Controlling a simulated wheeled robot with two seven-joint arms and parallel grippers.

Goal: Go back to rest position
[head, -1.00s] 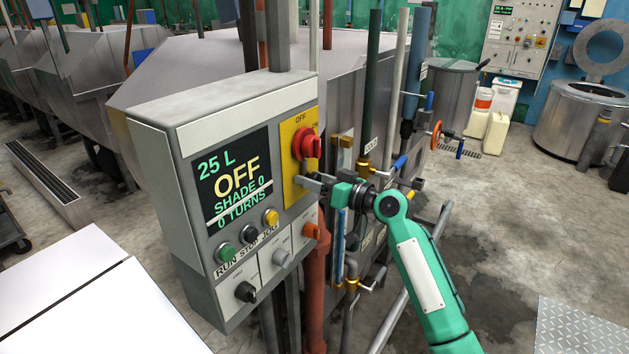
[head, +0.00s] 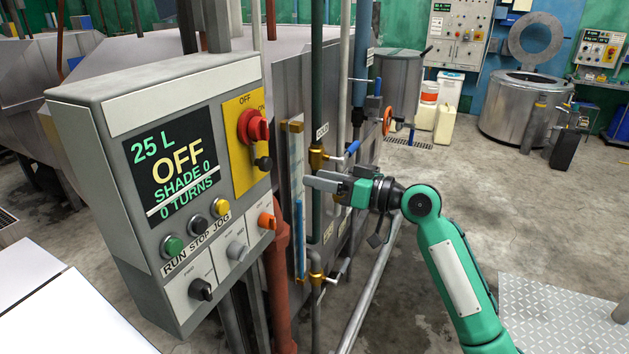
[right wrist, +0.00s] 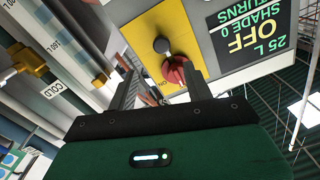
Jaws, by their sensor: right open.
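My right gripper (head: 322,180) is open and empty in the head view, just right of the control box (head: 95,190) and in front of the pipes. In the right wrist view its two fingers (right wrist: 158,90) point toward the box, with a gap between them. The red rotary switch (head: 252,127) sits on a yellow plate (head: 238,165) on the box, apart from the fingers; it also shows in the right wrist view (right wrist: 174,72). The display (head: 172,168) reads 25 L, OFF, SHADE 0, 0 TURNS. My left gripper is not in view.
Brass valves (head: 318,157) and a red pipe (head: 278,290) stand close to the right gripper. A metal drum (head: 525,112) and pale canisters (head: 445,123) are at the back right. Open concrete floor (head: 520,210) lies to the right.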

